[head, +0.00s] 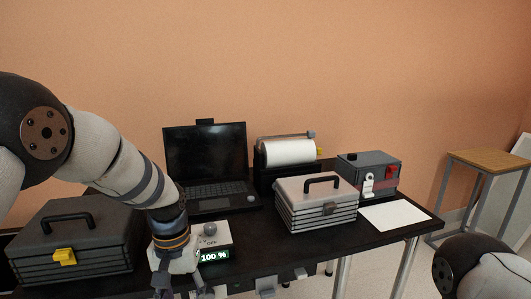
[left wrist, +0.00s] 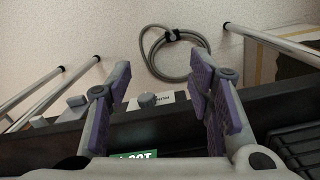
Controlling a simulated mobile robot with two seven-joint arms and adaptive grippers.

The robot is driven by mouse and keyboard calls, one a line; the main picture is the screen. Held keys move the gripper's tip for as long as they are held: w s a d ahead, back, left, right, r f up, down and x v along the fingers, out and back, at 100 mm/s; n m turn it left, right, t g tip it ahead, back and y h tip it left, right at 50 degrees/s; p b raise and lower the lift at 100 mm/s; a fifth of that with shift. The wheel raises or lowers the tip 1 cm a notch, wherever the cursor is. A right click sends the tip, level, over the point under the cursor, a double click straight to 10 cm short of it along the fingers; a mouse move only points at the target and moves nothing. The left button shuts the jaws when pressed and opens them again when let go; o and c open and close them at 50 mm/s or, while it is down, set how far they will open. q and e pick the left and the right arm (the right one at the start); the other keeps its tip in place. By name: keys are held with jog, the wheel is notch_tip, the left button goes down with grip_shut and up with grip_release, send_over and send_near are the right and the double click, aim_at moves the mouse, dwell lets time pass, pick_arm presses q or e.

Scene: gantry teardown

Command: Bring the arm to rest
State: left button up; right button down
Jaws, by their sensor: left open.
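My left arm comes in from the left in the head view, bent down over the table. My left gripper (head: 176,291) is low at the table's front edge, in front of the control box (head: 222,238) with its knob and "100 %" display. In the left wrist view the left gripper (left wrist: 161,75) has its purple-padded fingers spread apart with nothing held between them. A grey knob (left wrist: 148,100) on the table's front edge shows between the fingers, beyond the gripper. Part of my right arm shows at the lower right of the head view; its gripper is out of frame.
On the black table (head: 260,260) stand a dark toolbox (head: 75,240), a laptop (head: 207,160), a paper roll holder (head: 288,152), a light toolbox (head: 316,205), and a grey box with red switch (head: 368,172). A coiled cable (left wrist: 180,55) lies on the floor.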

pick_arm(q)
jog(key=s+a+f+g, duration=0.1)
jog(key=s+a+f, duration=0.2)
jog(key=s+f, duration=1.4)
jog(key=s+a, duration=0.2)
jog(key=s, duration=2.1)
jog(key=shift+s+a+g, duration=0.3)
jog(key=shift+s+g, duration=0.05)
jog(key=shift+g, duration=0.05)
